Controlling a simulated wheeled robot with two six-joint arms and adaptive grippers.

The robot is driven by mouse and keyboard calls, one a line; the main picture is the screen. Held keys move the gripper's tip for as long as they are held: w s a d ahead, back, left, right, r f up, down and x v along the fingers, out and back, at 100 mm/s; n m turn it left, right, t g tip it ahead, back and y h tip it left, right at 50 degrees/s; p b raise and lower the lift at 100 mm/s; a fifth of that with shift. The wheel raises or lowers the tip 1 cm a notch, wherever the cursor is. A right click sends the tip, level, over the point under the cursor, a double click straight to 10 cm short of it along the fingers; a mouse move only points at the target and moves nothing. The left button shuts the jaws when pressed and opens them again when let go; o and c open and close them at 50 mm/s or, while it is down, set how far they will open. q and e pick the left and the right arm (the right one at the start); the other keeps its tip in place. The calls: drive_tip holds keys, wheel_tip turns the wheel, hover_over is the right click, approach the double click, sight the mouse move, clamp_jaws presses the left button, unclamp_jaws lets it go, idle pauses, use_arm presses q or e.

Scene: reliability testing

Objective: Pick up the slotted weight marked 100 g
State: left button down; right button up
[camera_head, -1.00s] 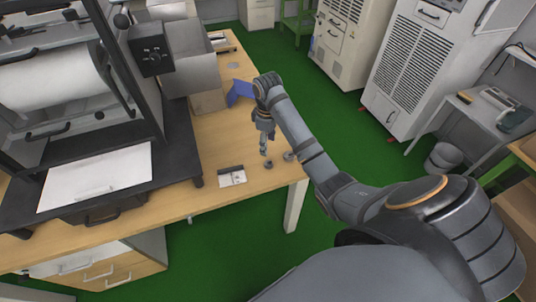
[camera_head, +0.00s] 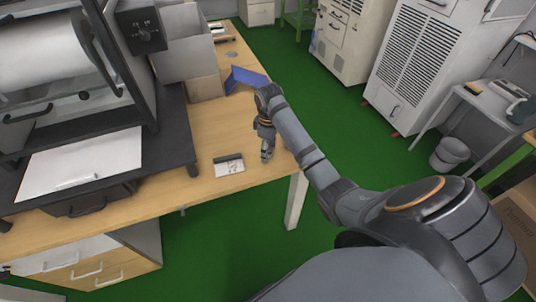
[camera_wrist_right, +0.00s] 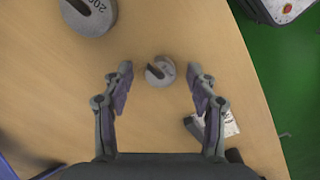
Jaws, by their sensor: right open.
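My right gripper (camera_head: 267,154) points down over the near right corner of the wooden table. In the right wrist view the gripper (camera_wrist_right: 159,72) is open, with its fingers on either side of a small grey slotted weight (camera_wrist_right: 164,78). The fingers are apart from it and its marking is too small to read. A larger slotted weight marked 200 (camera_wrist_right: 90,20) lies at the upper left of that view, outside the fingers. In the head view I cannot make out the weights, which the gripper and arm seem to hide. My left gripper is not in view.
A white card with a black strip (camera_head: 229,166) lies left of the gripper. A blue folded object (camera_head: 245,79) stands farther back. A large dark-framed machine (camera_head: 130,70) fills the table's left side. The table edge (camera_wrist_right: 250,75) is close on the right.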

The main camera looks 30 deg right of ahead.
drive_tip(key=shift+r, duration=0.1)
drive_tip(key=shift+c, duration=0.4)
clamp_jaws()
drive_tip(key=shift+r, duration=0.3)
wheel_tip(320, 180, up, 3)
drive_tip(key=shift+f, duration=0.2)
drive_tip(key=s+a+r+p, duration=0.6)
drive_tip(key=a+r+p, duration=0.3)
drive_tip(key=a+p, duration=0.3)
drive_tip(key=p, duration=0.2)
drive_tip(key=shift+a+r+p, duration=0.3)
drive_tip(key=shift+r, duration=0.1)
